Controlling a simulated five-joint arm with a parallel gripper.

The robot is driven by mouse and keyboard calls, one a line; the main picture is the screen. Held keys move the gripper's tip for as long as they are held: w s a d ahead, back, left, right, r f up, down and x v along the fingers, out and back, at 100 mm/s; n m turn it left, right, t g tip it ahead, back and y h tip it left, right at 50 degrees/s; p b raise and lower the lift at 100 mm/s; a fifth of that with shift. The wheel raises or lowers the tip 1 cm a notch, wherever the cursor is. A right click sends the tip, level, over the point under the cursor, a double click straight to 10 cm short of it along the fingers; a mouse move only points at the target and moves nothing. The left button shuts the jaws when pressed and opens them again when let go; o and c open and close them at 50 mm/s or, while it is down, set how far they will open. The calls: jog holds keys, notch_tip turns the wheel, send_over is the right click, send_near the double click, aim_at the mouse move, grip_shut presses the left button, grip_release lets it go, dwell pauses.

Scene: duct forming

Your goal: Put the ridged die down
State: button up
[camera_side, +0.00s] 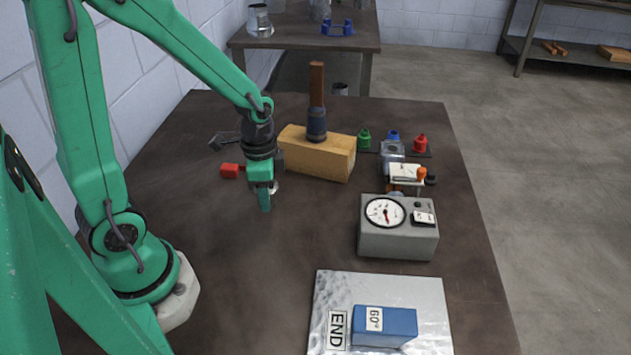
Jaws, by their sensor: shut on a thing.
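My gripper (265,192) points down over the left middle of the brown table, left of the wooden block. Its fingers are shut on a small pale piece, taken as the ridged die (275,187), which shows just right of the fingers. Most of it is hidden behind them, and any ridges are too small to make out. I cannot tell whether it touches the table.
A wooden block (315,156) with a mallet (317,105) stands close on the right. A red-ended tool (230,170) lies left. A gauge box (398,228) and a metal sheet (330,290) with a blue block (384,326) are nearer.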

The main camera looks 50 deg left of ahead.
jog(key=shift+w+a+f, duration=0.3)
jog(key=shift+a+f, duration=0.3)
jog(key=shift+a, duration=0.3)
jog(key=shift+w+a+f, duration=0.3)
jog(key=shift+a+f, duration=0.25)
jog(key=shift+a, duration=0.35)
jog(key=shift+f, duration=0.1)
jog(key=shift+f, duration=1.9)
jog(key=shift+f, duration=0.15)
jog(key=o, duration=1.3)
notch_tip(320, 180, up, 12)
jog(key=shift+r, duration=0.2)
